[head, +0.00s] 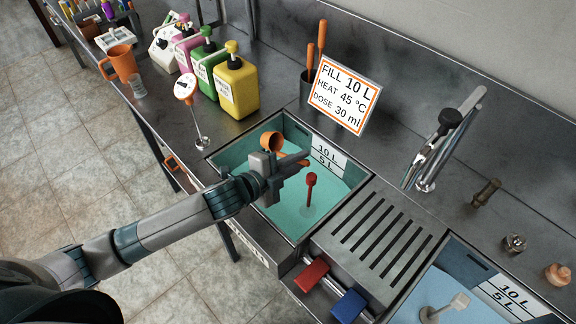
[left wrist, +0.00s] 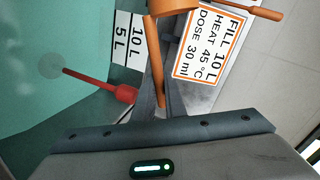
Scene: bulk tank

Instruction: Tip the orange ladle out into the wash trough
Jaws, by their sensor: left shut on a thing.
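My left gripper (head: 292,168) is shut on the handle of the orange ladle (head: 270,141) and holds it over the left trough (head: 247,214). The ladle's cup is near the trough's far left corner and looks tilted; I cannot tell what is in it. In the left wrist view the ladle's handle (left wrist: 154,62) runs between the fingers (left wrist: 158,105). The trough holds greenish liquid, a red-topped plug (head: 311,180) and a 10 L / 5 L level label (head: 328,158). My right gripper is not in view.
A sign (head: 345,95) stands behind the trough, beside a dark holder (head: 307,84) with orange-handled tools. A dial thermometer (head: 186,88) and several bottles (head: 236,87) stand left. A slotted drainboard (head: 372,240) separates the second trough (head: 446,258). A tap (head: 440,140) stands behind.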

